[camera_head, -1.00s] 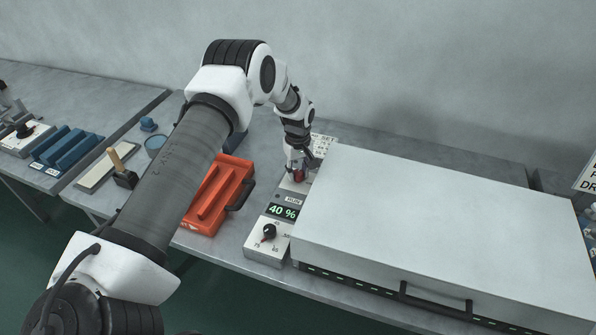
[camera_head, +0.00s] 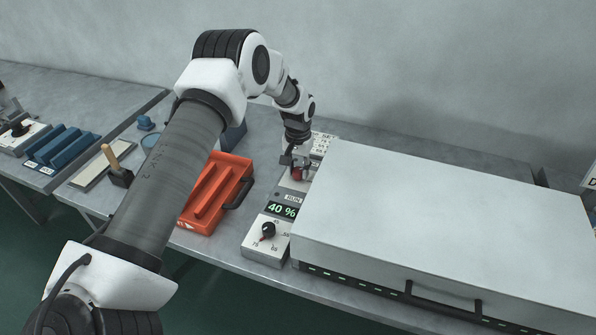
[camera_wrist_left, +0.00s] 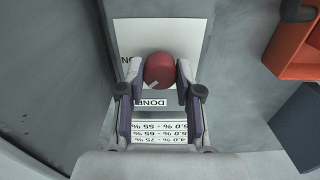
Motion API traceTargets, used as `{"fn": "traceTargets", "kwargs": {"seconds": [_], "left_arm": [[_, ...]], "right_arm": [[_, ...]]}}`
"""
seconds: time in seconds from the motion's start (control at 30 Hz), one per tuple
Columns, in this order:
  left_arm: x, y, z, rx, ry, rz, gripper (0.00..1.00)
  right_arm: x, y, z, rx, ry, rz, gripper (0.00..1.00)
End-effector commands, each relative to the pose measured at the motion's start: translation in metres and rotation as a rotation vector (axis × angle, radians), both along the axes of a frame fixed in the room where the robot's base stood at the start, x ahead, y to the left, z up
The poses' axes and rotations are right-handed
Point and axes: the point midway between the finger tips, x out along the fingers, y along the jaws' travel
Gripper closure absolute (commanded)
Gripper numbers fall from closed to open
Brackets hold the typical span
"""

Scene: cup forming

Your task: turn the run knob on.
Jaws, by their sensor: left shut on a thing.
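The red run knob (camera_head: 297,174) is on the narrow grey control panel left of the big white case. It also shows in the left wrist view (camera_wrist_left: 159,70), in front of a white plate, with a pale mark on its lower side. My left gripper (camera_head: 296,164) is at the knob from above, shut on it. In the left wrist view its two fingers (camera_wrist_left: 158,86) are on either side of the knob. The fingers hide part of the knob and its plate lettering. My right gripper is not in view.
The white case (camera_head: 430,215) with a black front handle stands close right of the panel. A 40 % display (camera_head: 282,210) and a black dial (camera_head: 267,230) are nearer. An orange tray (camera_head: 215,193) lies to the left. A chart (camera_wrist_left: 165,131) lies beyond the knob.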

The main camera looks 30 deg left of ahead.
Motion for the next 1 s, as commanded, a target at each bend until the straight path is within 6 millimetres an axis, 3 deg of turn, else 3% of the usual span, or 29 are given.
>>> {"fn": "traceTargets", "kwargs": {"seconds": [0.6,1.0], "left_arm": [[-0.001,0.000,-0.003,-0.001,0.004,-0.556,1.00],[-0.001,0.000,-0.002,-0.001,0.005,-0.738,1.00]], "right_arm": [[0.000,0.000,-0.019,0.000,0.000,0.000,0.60],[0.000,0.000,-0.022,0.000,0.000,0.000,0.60]]}}
